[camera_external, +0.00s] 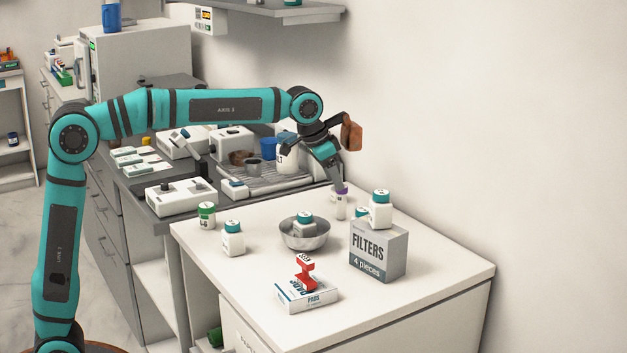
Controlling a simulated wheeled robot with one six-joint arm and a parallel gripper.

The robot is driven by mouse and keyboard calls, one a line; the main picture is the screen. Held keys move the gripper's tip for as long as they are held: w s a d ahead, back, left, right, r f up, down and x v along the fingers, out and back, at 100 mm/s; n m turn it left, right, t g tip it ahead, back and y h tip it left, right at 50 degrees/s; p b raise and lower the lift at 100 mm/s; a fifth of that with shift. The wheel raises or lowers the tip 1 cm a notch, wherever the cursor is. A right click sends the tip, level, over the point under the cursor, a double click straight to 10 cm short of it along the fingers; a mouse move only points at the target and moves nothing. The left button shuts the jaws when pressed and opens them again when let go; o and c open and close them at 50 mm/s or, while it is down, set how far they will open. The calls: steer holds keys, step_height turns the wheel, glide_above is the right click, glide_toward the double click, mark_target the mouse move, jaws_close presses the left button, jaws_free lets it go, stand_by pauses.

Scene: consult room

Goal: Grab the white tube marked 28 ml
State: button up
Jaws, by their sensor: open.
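A small whitish tube with a purple cap (339,209) stands upright near the back edge of the white table, left of the FILTERS box. Any marking on it is too small to read, so I cannot tell whether it is the one marked 28 ml. My gripper (338,184) points down at the purple cap, with its tips at or just above it. The jaws are open; whether they stand around the cap cannot be told. No other container shows a readable 28 ml mark.
A white bottle (380,215) stands on the grey FILTERS box (378,252). A metal bowl (305,241) holds another bottle. Two bottles (233,244) (207,220) stand at left. A red stamp (305,272) sits on the PADS box (306,299). The table's right side is clear.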

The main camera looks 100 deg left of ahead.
mark_target(343, 197)
steer(key=shift+w+x, duration=0.2)
steer(key=shift+x, duration=3.3)
steer(key=shift+r, duration=0.1)
steer(key=c, duration=1)
